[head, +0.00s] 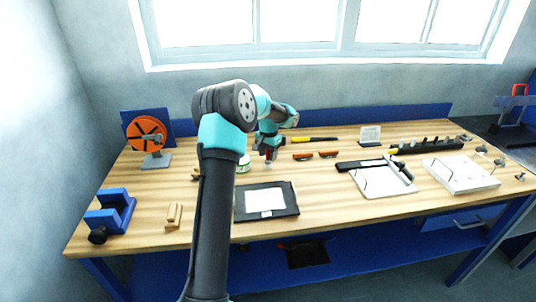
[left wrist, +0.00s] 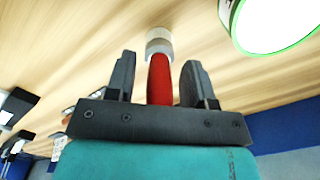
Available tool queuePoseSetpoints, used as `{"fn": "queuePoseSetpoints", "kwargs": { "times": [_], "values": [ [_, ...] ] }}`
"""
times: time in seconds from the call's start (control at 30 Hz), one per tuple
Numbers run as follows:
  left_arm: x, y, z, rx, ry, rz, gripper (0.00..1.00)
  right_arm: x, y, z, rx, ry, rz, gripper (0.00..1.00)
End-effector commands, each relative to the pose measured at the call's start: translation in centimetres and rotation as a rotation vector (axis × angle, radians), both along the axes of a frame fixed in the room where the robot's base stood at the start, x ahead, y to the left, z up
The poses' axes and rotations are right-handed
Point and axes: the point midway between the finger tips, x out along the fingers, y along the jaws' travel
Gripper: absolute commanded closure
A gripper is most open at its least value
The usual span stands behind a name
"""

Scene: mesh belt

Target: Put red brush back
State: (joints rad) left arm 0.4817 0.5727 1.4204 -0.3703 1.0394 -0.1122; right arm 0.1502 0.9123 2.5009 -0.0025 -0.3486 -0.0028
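A brush with a red handle (left wrist: 160,80) and a pale collar shows in the left wrist view, between the two fingers of my left gripper (left wrist: 158,80). A gap shows on each side of the handle, so the gripper looks open around it. In the head view my left gripper (head: 268,152) is low over the back middle of the bench, and only a bit of red shows under it. The gripper hides most of the brush there. I cannot tell whether the brush touches the wood. My right gripper is not in view.
A round green-rimmed tin (head: 244,164) stands close beside my left gripper. Two red-brown tools (head: 328,154) lie to its right. A black-framed panel (head: 266,201) lies in front. A blue vise (head: 110,212) and an orange reel (head: 146,134) stand at left.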

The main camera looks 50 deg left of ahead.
Motion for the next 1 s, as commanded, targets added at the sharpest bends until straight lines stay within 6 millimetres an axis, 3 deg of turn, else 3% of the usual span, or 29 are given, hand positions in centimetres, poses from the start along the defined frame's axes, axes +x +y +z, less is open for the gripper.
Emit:
{"fn": "queuePoseSetpoints", "kwargs": {
  "times": [0.37, 1.0],
  "values": [
    [0.0, 0.0, 0.9, 0.000, -0.001, 0.000, 0.51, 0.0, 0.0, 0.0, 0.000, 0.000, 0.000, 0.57],
    [0.3, 0.1, 11.2, 0.000, -0.002, 0.000, 0.51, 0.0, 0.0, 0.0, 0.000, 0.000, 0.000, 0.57]
  ]
}}
